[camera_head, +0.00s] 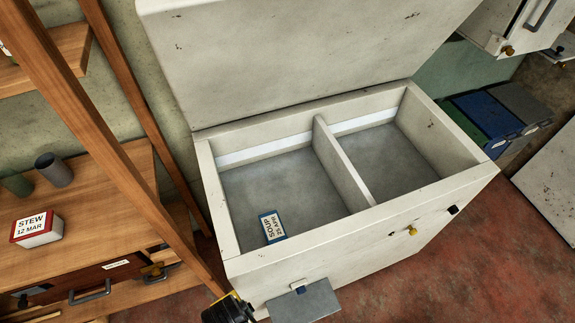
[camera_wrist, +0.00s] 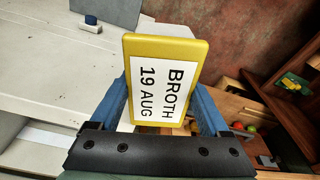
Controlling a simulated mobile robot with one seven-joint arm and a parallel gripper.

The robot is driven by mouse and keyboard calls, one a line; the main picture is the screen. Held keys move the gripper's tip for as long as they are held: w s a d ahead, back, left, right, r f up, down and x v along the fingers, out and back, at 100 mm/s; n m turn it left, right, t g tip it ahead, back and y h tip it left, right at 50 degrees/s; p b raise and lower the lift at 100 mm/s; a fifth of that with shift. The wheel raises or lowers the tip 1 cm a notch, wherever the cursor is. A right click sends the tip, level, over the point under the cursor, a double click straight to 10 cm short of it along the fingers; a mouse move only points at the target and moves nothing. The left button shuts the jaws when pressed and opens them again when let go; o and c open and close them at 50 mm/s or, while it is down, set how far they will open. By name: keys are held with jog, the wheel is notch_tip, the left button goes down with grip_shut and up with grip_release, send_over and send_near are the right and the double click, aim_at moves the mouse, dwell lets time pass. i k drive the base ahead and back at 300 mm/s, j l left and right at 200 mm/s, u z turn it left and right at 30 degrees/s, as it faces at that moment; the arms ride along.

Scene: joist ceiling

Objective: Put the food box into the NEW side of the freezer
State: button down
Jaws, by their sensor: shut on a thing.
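My gripper (camera_wrist: 162,88) is shut on a yellow food box (camera_wrist: 166,50) in the wrist view, with a blue finger on each side. Its white label reads BROTH 19 AUG. In the head view, a little yellow and black shows at the bottom edge, in front of the freezer's left corner. The white chest freezer (camera_head: 350,235) has its lid (camera_head: 300,50) raised. A divider (camera_head: 342,165) splits it into a left and a right compartment. A blue-edged box (camera_head: 271,226) labelled SOUP 25 APR lies in the left one; the right one looks empty. I see no readable NEW marking.
A grey ledge (camera_head: 305,303) with a small white and blue block (camera_head: 299,287) juts from the freezer front. A red box (camera_head: 37,229) labelled STEW 12 MAR sits on the left wooden bench. A wooden post (camera_head: 115,150) stands between bench and freezer. Coloured bins (camera_head: 495,110) stand right.

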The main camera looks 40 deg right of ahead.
aim_at(397, 188)
jog(key=k+l, duration=0.1)
jog(key=l, duration=0.35)
jog(key=k+l, duration=0.1)
jog(key=l, duration=0.4)
jog(key=k+l, duration=0.1)
jog(key=l, duration=0.35)
jog(key=k+l, duration=0.1)
jog(key=l, duration=1.1)
jog(key=i, duration=0.8)
